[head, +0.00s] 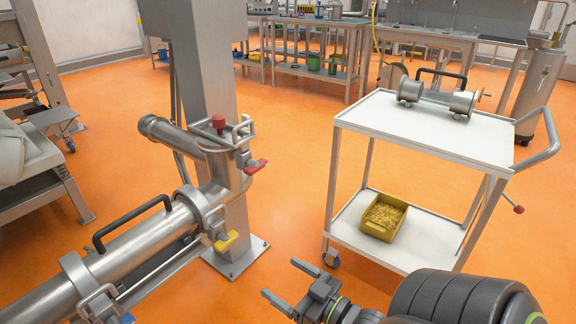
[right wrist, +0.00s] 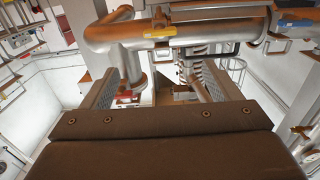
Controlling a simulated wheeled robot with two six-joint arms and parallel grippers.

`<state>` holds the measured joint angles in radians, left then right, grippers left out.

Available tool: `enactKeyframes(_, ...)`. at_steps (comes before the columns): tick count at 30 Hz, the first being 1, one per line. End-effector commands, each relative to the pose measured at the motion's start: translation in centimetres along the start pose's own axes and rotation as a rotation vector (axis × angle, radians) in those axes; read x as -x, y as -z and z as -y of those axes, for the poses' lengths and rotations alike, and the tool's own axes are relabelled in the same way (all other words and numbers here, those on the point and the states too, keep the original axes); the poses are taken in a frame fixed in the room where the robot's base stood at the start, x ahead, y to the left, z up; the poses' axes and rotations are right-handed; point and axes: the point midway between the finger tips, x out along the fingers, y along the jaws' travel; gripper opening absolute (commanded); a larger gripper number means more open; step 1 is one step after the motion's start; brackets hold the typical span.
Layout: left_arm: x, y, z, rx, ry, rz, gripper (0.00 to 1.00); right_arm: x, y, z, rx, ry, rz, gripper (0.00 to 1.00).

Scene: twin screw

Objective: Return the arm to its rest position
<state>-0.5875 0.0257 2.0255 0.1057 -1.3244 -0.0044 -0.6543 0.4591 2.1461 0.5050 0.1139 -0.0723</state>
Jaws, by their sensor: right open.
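My right gripper (head: 282,279) is at the bottom middle of the head view, its two fingers apart and empty. It is in the air, in front of the white cart and to the right of the steel pipe machine (head: 150,245). In the right wrist view, the two fingers of the gripper (right wrist: 150,75) stand apart with nothing held between them. Behind them in that view are steel pipes (right wrist: 190,32) with a yellow handle and a red one. My left gripper is not in view.
A white two-shelf cart (head: 430,130) stands at right. A steel twin-cylinder part (head: 437,98) with a black handle lies on its top, and a yellow bin (head: 383,216) sits below. A steel column (head: 208,90) rises behind the pipes. Orange floor (head: 290,160) is clear between column and cart.

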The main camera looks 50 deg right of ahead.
Motion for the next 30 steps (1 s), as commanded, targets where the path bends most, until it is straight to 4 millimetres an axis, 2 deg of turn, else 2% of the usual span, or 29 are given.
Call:
enactKeyframes(14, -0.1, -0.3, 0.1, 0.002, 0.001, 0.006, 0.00, 0.0, -0.1, 0.0, -0.001, -0.001, 0.003, 0.84)
enactKeyframes(17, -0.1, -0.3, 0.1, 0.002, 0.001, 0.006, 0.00, -0.1, -0.9, 0.1, -0.002, -0.005, 0.039, 0.84)
enactKeyframes(20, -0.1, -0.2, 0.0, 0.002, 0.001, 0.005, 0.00, 0.0, -3.3, 0.4, -0.006, -0.017, 0.139, 0.84)
enactKeyframes(23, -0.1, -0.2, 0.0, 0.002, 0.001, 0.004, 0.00, 0.5, -7.0, 1.0, -0.015, -0.036, 0.299, 0.84)
enactKeyframes(26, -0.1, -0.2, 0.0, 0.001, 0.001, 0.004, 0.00, 1.6, -11.0, 1.7, -0.028, -0.058, 0.483, 0.84)
enactKeyframes(30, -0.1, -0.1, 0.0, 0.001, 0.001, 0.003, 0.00, 4.0, -16.1, 3.1, -0.058, -0.088, 0.742, 0.84)
